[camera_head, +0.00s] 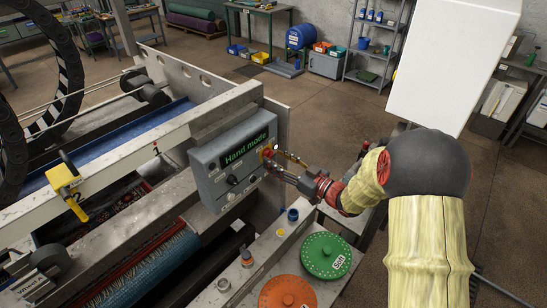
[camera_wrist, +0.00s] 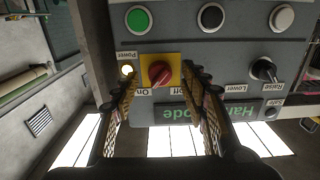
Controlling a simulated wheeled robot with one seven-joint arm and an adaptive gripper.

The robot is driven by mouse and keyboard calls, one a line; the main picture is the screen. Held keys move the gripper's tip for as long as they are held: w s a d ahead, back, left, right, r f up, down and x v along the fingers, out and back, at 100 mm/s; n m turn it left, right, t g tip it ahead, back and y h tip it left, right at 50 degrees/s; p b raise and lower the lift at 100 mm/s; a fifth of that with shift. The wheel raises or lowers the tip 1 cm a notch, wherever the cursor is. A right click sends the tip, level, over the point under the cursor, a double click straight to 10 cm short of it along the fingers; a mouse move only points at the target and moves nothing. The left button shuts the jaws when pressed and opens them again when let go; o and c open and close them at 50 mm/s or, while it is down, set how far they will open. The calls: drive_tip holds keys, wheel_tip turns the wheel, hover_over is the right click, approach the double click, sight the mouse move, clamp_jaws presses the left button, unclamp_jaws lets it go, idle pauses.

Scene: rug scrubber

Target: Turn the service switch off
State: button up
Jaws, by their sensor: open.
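The service switch appears to be the red rotary knob on a yellow plate (camera_wrist: 160,72) in the wrist view, where the panel shows upside down. An "On" label sits by the plate, and a second label beside it is partly hidden. The lamp marked "Power" (camera_wrist: 127,70) glows. In the head view the switch (camera_head: 268,152) is at the right edge of the grey control panel (camera_head: 212,180). My gripper (camera_wrist: 162,84) is open, its fingers on either side of the knob, with nothing held. I cannot tell whether they touch it.
The panel has a green button (camera_wrist: 138,19), other buttons and a Raise/Lower lever (camera_wrist: 264,69) near my gripper. Its display (camera_head: 247,148) reads "Hand mode". Below my arm a bench holds a green disc (camera_head: 326,256) and an orange disc (camera_head: 288,293). A yellow-handled tool (camera_head: 63,178) hangs at left.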

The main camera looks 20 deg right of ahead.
drive_tip(key=shift+x, duration=0.95)
drive_tip(key=shift+c, duration=1.3)
clamp_jaws()
